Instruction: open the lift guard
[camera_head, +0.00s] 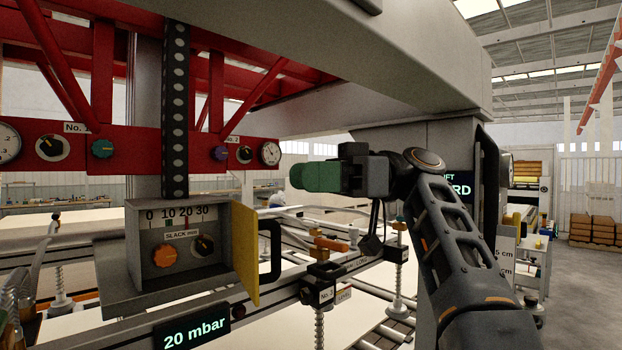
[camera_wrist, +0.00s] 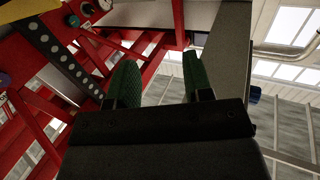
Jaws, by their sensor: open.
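A dark display (camera_head: 460,188) on the grey column at the right carries green letters, "IFT" and "RD" at the ends of its lines; my arm hides the rest. Beside it a tall black bar like a handle (camera_head: 487,190) stands by the column; I cannot tell whether it belongs to the lift guard. My gripper (camera_head: 312,177) is held in the air left of the column, its green fingers pointing left. In the wrist view the two green fingers (camera_wrist: 158,82) stand apart with nothing between them, so it is open and empty.
A box with slack dials (camera_head: 175,250) hangs at left; a yellow panel (camera_head: 246,250) with a black handle (camera_head: 270,250) stands out at its right side. A red truss (camera_head: 110,150) with gauges is overhead. Rails and suction posts lie below. Open floor (camera_head: 585,285) shows at far right.

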